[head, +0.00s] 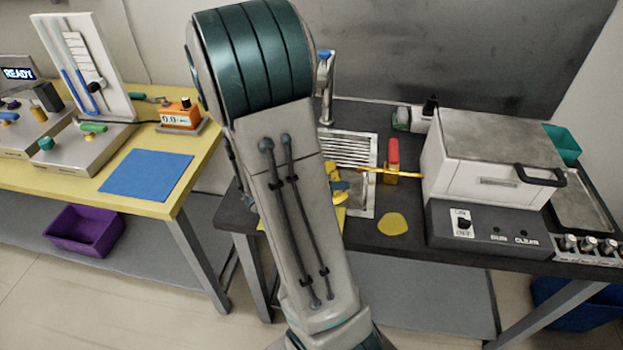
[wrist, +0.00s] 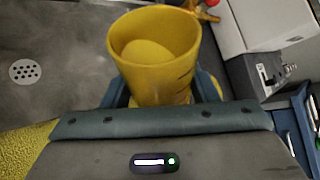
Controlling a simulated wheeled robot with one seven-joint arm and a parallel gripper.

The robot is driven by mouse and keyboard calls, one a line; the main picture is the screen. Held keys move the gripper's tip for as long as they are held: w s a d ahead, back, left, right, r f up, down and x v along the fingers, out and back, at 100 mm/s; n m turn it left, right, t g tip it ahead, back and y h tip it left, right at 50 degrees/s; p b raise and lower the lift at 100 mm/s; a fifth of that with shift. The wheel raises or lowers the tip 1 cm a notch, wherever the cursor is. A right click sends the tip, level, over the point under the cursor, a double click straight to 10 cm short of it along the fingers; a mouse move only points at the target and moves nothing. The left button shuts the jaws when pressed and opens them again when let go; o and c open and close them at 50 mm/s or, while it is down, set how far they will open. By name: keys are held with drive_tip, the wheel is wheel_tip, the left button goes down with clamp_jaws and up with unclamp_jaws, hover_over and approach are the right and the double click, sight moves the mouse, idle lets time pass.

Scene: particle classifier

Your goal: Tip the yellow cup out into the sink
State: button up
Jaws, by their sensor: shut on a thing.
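The yellow cup (wrist: 158,84) is between the fingers of my gripper (wrist: 164,90) in the wrist view, and the gripper is shut on it. Its open rim is at the top of that picture, and a rounded yellow mass shows inside. The grey metal sink (wrist: 70,50) with its round drain (wrist: 25,71) is to the left of the cup in the wrist view. In the head view my arm hides most of the sink (head: 366,208) and the gripper. Small yellow parts show beside the arm there, but I cannot tell which is the cup.
A faucet (head: 326,88) stands behind the sink. A red-and-yellow object (head: 392,160) is at the sink's right edge. A flat yellow patch (head: 393,224) lies on the dark counter, left of a white box (head: 490,165). A yellow table (head: 150,190) stands at left.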

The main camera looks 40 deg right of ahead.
drive_tip(key=shift+d+r+n+g+p, duration=0.15)
drive_tip(key=shift+r+n+g+p, duration=0.25)
drive_tip(key=shift+p, duration=0.75)
drive_tip(key=shift+f+n+g+p, duration=0.5)
drive_tip(key=shift+n+g+p, duration=0.5)
drive_tip(key=shift+p, duration=0.65)
drive_tip(key=shift+r+n+g+p, duration=0.45)
drive_tip(key=shift+g+p, duration=0.15)
drive_tip(key=shift+p, duration=0.5)
idle(0.6)
drive_tip(key=shift+w+f+n+g+p, duration=0.25)
drive_tip(key=shift+w+n+g+p, duration=0.35)
drive_tip(key=shift+p, duration=0.8)
drive_tip(key=shift+w+r+n+g+h+p, duration=0.3)
drive_tip(key=shift+w+r+n+g+p, duration=0.25)
drive_tip(key=shift+p, duration=1.65)
